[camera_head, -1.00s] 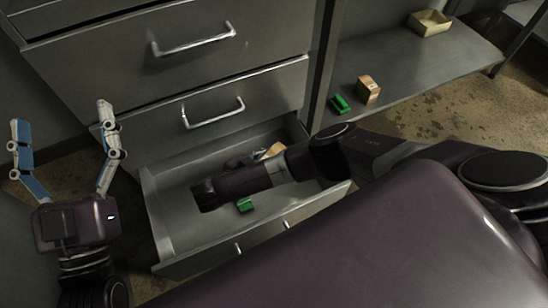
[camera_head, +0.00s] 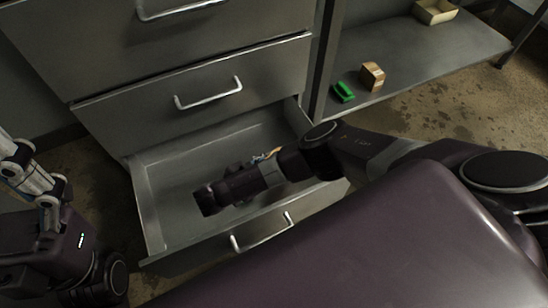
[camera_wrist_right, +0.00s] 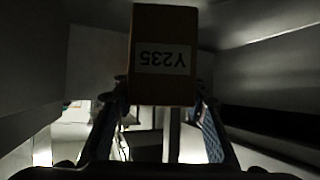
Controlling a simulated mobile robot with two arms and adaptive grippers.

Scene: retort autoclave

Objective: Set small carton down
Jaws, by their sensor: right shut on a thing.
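The small carton (camera_wrist_right: 164,25) is a brown box with a white label reading Y235, upside down in the right wrist view. My right gripper (camera_wrist_right: 163,92) is shut on it, with a finger on each side. In the head view my right wrist hangs over the open drawer (camera_head: 150,215) and hides most of the gripper. A small orange-tan bit shows beside the wrist; I cannot tell whether it is the carton. My left gripper is at the left edge of the head view, partly cut off, and its opening is unclear.
A brown carton (camera_head: 371,76) and a green object (camera_head: 343,92) stand on the low grey shelf (camera_head: 430,65) at right. A tan open box (camera_head: 435,11) is at its far end. Closed drawers (camera_head: 200,75) rise above the open one. The visible drawer floor looks clear.

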